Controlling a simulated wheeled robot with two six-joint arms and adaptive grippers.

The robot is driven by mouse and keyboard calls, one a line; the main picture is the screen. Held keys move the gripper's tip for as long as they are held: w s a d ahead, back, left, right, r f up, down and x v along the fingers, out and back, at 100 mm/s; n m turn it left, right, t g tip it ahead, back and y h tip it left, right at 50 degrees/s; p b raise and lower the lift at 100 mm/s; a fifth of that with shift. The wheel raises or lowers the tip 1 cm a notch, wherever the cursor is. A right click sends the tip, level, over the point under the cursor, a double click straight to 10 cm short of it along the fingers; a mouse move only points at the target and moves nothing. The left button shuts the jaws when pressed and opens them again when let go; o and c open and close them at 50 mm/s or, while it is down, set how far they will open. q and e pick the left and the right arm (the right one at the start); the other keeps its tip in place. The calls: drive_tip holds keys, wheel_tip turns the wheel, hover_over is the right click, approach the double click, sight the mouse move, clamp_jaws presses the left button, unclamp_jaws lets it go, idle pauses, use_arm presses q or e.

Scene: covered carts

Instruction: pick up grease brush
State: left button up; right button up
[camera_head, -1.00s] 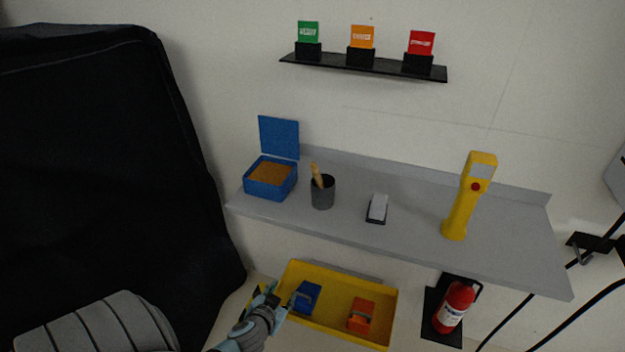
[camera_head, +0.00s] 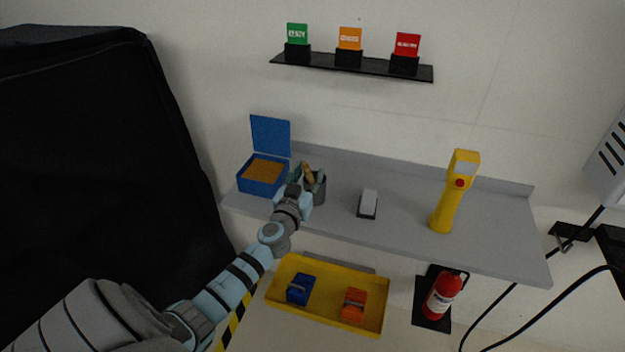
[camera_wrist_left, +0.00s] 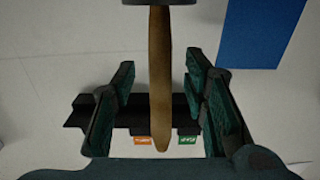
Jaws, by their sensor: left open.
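The grease brush (camera_head: 308,173) stands in a dark grey cup (camera_head: 319,190) on the grey shelf, with its wooden handle up. In the left wrist view the brown handle (camera_wrist_left: 160,70) runs down the middle of the picture from the dark cup's edge (camera_wrist_left: 158,2). My left gripper (camera_head: 305,178) is at the cup, partly covering it and the handle. In the left wrist view my left gripper (camera_wrist_left: 160,92) is open, with its green-padded fingers on either side of the handle and gaps on both sides. The bristles are hidden. My right gripper is not in view.
A blue open box (camera_head: 262,188) stands just left of the cup. A black-and-white block (camera_head: 368,204) and a yellow device (camera_head: 445,205) stand to the right on the grey shelf (camera_head: 405,225). A yellow tray (camera_head: 330,312) is below. A small black shelf (camera_head: 375,67) is above.

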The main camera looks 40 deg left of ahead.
use_arm(q)
drive_tip(key=shift+w+a+f, duration=0.15)
drive_tip(key=shift+w+f, duration=0.05)
drive_tip(key=shift+w, duration=0.2)
drive_tip(key=shift+c, duration=0.4)
clamp_jaws()
